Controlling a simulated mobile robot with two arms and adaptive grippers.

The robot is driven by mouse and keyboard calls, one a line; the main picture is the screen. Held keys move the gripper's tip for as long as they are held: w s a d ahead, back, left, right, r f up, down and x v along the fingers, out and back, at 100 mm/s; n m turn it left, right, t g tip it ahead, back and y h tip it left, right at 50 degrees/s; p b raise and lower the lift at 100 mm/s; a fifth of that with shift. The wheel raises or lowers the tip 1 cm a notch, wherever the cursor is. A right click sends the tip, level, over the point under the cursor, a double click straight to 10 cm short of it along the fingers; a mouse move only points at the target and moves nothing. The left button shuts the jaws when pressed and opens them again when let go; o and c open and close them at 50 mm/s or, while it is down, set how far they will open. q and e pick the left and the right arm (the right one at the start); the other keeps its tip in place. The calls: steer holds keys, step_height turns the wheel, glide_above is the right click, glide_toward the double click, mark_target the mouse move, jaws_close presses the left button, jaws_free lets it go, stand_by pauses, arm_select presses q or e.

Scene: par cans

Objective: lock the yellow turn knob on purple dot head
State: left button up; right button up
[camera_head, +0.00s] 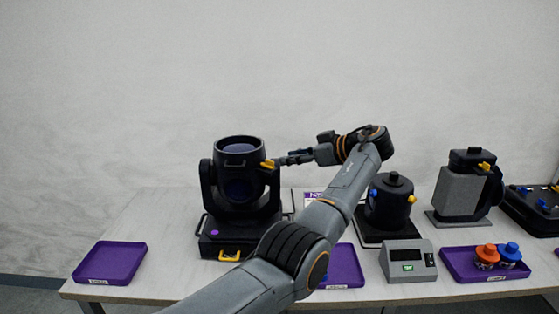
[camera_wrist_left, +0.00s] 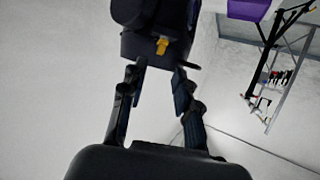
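The purple dot head (camera_head: 240,185) is a black moving-head light on the table, with a purple dot (camera_head: 214,232) on its base. Its yellow turn knob (camera_head: 268,164) sticks out at the right of the upper yoke. My left gripper (camera_head: 282,161) is just right of this knob, pointing left at it. In the left wrist view the knob (camera_wrist_left: 162,45) lies ahead of the gripper (camera_wrist_left: 158,72), roughly between its parted fingertips. The fingers look open and empty; whether a fingertip touches the knob I cannot tell. My right gripper is not in view.
A yellow handle (camera_head: 230,255) sits on the head's base front. Purple trays stand at left (camera_head: 110,263) and right (camera_head: 485,263), the right one holding orange and blue knobbed parts. A black canister (camera_head: 390,205), grey display box (camera_head: 408,262) and grey fixture (camera_head: 462,190) stand right of my arm.

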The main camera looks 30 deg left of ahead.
arm_select(q)
steer(key=v, duration=0.5)
steer(key=shift+d+r, duration=0.1)
steer(key=shift+d, duration=0.2)
